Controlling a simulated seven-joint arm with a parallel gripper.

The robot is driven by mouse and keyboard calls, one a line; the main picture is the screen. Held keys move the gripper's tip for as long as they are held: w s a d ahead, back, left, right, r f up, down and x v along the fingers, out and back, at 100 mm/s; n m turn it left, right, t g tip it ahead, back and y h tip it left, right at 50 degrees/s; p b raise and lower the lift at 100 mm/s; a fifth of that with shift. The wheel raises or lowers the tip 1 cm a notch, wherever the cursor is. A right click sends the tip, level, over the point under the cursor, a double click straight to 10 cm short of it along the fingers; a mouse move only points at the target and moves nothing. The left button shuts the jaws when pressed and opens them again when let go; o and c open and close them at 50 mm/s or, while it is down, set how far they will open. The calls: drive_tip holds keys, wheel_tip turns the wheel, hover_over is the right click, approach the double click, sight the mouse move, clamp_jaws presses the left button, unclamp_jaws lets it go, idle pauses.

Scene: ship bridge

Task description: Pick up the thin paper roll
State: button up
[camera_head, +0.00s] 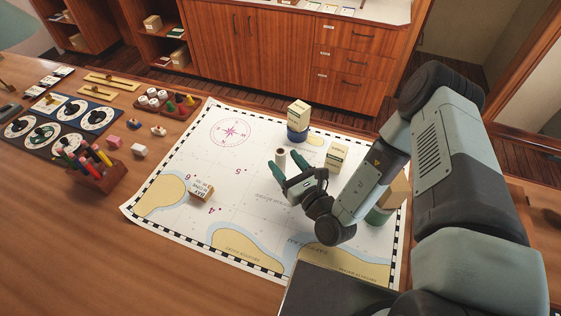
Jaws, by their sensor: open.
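A thin, pale upright cylinder with a dark top opening, which looks like the paper roll (281,158), stands on the sea chart (190,150). My gripper (297,172) is low over the chart, just in front of the roll and slightly to its right. Its two green-tipped fingers are spread apart with nothing visible between them. The left fingertip appears close to the roll's lower part. I cannot tell whether they touch. The roll's base is partly hidden by that finger.
The pencil holder (100,175) is farther left.

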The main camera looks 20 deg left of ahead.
sight(277, 153)
drive_tip(key=shift+x, duration=2.45)
drive_tip(key=shift+f, duration=0.15)
